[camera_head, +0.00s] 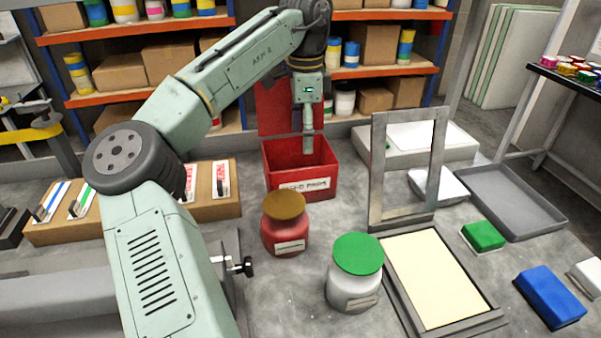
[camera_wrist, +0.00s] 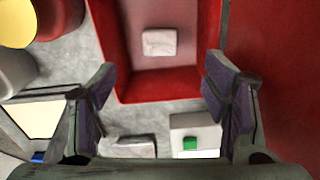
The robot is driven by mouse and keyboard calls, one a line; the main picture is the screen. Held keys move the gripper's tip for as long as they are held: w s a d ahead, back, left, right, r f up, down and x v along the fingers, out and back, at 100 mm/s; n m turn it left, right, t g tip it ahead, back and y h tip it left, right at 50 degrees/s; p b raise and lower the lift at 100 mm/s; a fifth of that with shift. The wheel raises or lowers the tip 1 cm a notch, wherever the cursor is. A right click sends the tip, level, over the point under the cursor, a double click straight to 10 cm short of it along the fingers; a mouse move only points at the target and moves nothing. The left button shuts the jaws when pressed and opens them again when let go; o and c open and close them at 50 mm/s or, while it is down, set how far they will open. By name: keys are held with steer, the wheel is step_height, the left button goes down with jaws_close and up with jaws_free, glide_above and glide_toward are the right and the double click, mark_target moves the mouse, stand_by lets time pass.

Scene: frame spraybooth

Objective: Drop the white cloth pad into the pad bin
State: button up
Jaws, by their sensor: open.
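The pad bin (camera_head: 322,182) is an open red box on the bench with a label that seems to end in "PADS"; its raised red lid stands behind it. My gripper (camera_head: 308,148) points down over the bin. In the wrist view my gripper (camera_wrist: 160,90) has its fingers wide apart with nothing between them. The white cloth pad (camera_wrist: 159,42) shows inside the red walls of the bin (camera_wrist: 120,70), apart from both fingers, and looks to be on the bin floor. In the head view the bin's front wall hides the pad.
A red jar (camera_head: 284,235) and a green-lidded jar (camera_head: 353,285) stand in front of the bin. An upright grey frame (camera_head: 378,170) stands to its right. Green (camera_head: 484,236) and blue (camera_head: 548,296) blocks and a grey tray (camera_head: 520,205) lie farther right.

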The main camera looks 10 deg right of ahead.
step_height(320, 180, up, 11)
steer(key=shift+f, duration=0.15)
stand_by(0.4)
